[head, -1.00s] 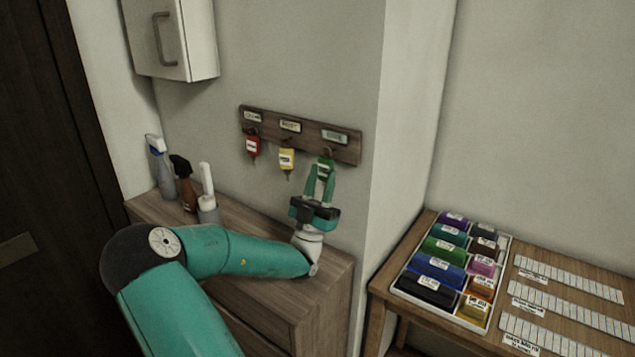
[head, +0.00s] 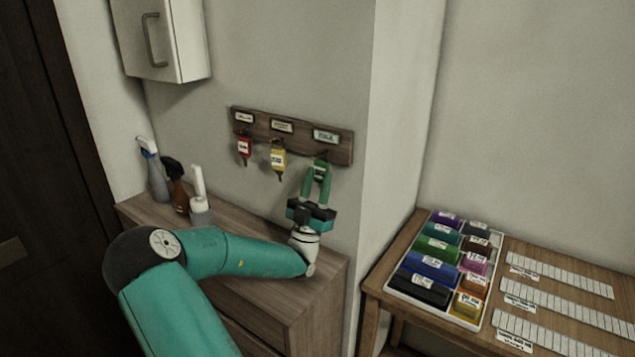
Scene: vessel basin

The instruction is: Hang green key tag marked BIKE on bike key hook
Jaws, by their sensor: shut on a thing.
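The green key tag (head: 320,171) is between the fingertips of my gripper (head: 318,178), just below the right end of the wooden key rack (head: 262,133). My gripper points up and is shut on the tag. The tag's top is at the right hook, under the rack's right label (head: 326,136); I cannot tell whether its ring is around the hook. The label text is too small to read surely. A red tag (head: 244,147) hangs under the left label and a yellow tag (head: 278,158) under the middle one.
Below the rack stands a wooden cabinet (head: 235,217) with spray bottles (head: 153,170) and a white bottle (head: 199,195) at its left. A wall cabinet (head: 165,40) is above left. A wall corner is close right of the rack. A table at right holds a tray (head: 402,293) of coloured blocks.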

